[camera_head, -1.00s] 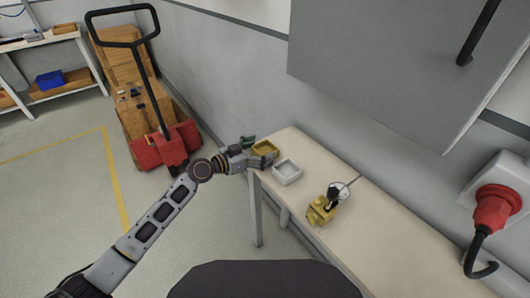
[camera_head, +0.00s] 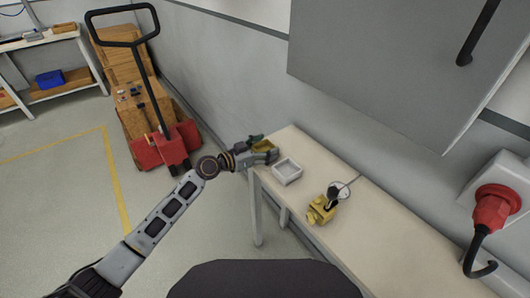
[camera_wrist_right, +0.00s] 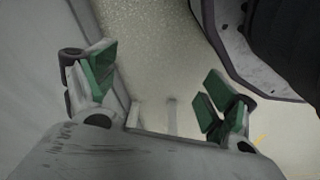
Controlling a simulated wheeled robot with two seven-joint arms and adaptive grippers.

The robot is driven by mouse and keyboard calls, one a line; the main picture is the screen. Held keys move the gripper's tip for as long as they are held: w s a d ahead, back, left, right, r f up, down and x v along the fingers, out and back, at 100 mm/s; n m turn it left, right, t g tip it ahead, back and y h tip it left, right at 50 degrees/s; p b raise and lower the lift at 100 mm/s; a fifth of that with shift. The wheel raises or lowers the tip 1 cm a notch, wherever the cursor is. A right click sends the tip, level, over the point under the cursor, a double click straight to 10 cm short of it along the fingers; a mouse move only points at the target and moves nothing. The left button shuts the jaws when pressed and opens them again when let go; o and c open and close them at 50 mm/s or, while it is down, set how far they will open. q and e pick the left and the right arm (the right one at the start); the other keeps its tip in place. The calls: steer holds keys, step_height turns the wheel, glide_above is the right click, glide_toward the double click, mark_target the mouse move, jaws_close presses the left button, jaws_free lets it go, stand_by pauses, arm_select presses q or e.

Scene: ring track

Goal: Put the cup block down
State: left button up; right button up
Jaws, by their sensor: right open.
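My left gripper (camera_head: 263,145) reaches in from the left to the far left end of the bench, at a small yellow tray (camera_head: 263,148). Its fingers lie over the tray and partly hide it. I cannot tell whether anything is between them, and I cannot make out a cup block there. My right gripper (camera_wrist_right: 158,88) shows in the right wrist view with its green-padded fingers wide apart. Nothing is between them, and the floor lies beyond.
A pale bench (camera_head: 385,232) runs along the wall. A white tray (camera_head: 287,172) stands beside the yellow tray. Further right is a yellow block-like fixture (camera_head: 320,210) with a round dial (camera_head: 340,190). A red pallet truck (camera_head: 150,150) with boxes stands behind. The bench's near right part is clear.

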arm_select(q)
steer(key=c, duration=0.5)
steer(key=shift+o, duration=0.2)
steer(key=shift+r, duration=0.1)
steer(key=shift+r, duration=0.8)
step_height(320, 180, up, 8)
steer(key=p, duration=0.2)
steer(key=shift+r, duration=0.15)
arm_select(e)
steer(key=shift+s+d+f, duration=0.4)
steer(key=shift+f, duration=0.45)
steer(key=shift+s+d+f, duration=0.35)
steer(key=shift+f, duration=0.45)
steer(key=shift+s+d+f, duration=0.4)
steer(key=shift+f, duration=0.45)
